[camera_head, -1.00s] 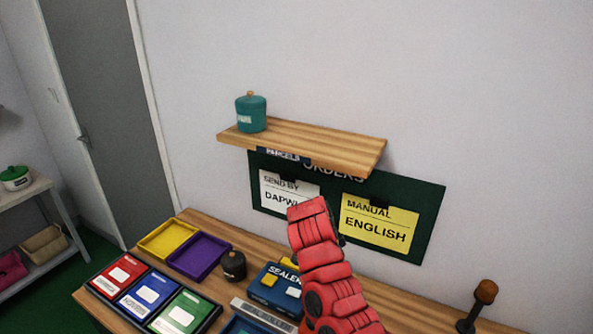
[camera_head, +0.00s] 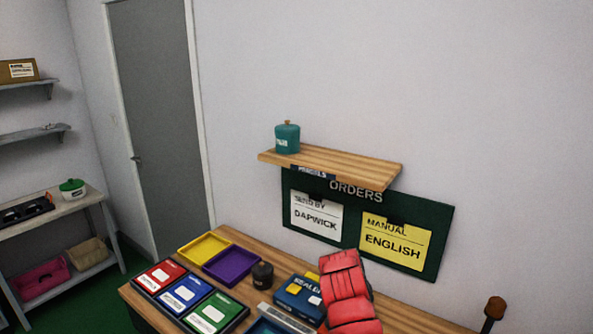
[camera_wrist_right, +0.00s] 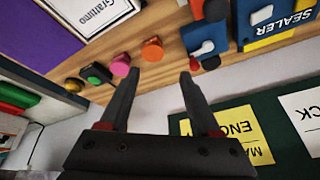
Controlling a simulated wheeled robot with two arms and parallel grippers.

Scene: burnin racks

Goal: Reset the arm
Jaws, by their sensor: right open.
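My right arm (camera_head: 348,297), red and segmented, rises from the bottom of the head view in front of the workbench and just below the orders board. Its gripper is hidden there. In the right wrist view my right gripper (camera_wrist_right: 160,75) is open, with two dark fingers apart and nothing between them. Coloured round knobs, among them an orange one (camera_wrist_right: 152,50) and a pink one (camera_wrist_right: 120,65), lie beyond the fingertips on the wooden bench. My left gripper is in neither view.
The blue sealer (camera_head: 302,294) stands beside my right arm. Yellow (camera_head: 204,248) and purple (camera_head: 232,265) trays and a dark pot (camera_head: 262,274) are on the bench. A wall shelf (camera_head: 335,165) with a teal canister (camera_head: 287,138) hangs above the orders board (camera_head: 440,225). A wooden-topped handle (camera_head: 495,307) stands at right.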

